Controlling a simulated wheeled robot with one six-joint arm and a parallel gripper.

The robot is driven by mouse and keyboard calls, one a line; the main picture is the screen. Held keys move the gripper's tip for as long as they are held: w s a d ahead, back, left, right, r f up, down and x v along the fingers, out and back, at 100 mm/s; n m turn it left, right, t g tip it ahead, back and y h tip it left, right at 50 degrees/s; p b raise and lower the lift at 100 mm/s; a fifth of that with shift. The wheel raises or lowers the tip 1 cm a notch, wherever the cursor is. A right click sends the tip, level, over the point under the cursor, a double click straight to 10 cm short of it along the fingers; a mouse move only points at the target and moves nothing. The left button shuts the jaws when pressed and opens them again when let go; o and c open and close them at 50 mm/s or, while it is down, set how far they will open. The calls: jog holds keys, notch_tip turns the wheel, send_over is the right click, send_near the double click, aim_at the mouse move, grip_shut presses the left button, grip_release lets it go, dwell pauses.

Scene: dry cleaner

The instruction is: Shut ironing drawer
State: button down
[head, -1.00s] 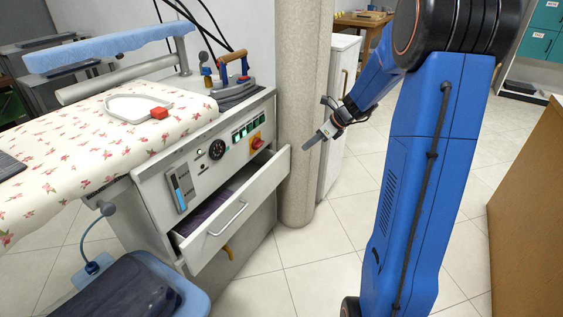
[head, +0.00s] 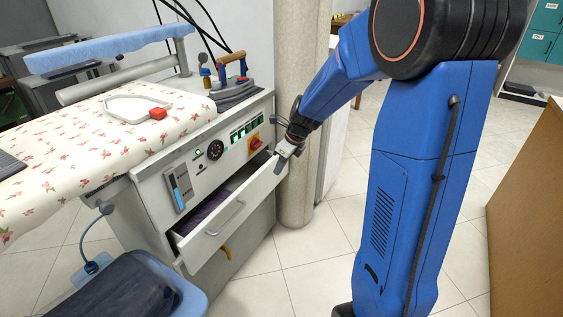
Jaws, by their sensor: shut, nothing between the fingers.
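The ironing drawer (head: 238,216) is the white drawer in the front of the ironing station (head: 160,188). It stands partly open, and a dark purple cloth (head: 204,213) shows inside it. A pale bar handle (head: 226,219) is on its front panel. My gripper (head: 279,165) is shut and empty, at the upper right corner of the drawer front. It overlaps that corner in the picture; I cannot tell whether it touches.
A flowered ironing board (head: 85,150) and an iron (head: 236,85) are on top of the station. A blue-rimmed basin (head: 195,298) stands at front left. A round column (head: 300,120) rises behind my gripper. A brown counter (head: 530,220) is at right. Tiled floor before the drawer is clear.

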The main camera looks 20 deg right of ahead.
aim_at(267, 171)
jog(key=shift+w+a+f, duration=0.55)
jog(key=shift+w+f, duration=0.15)
jog(key=shift+w, duration=0.1)
jog(key=shift+w+a+f, duration=0.55)
jog(key=shift+w+f, duration=0.1)
jog(key=shift+w, duration=0.1)
jog(key=shift+w+a+f, duration=0.55)
jog(key=shift+w+f, duration=0.15)
jog(key=shift+w, duration=0.1)
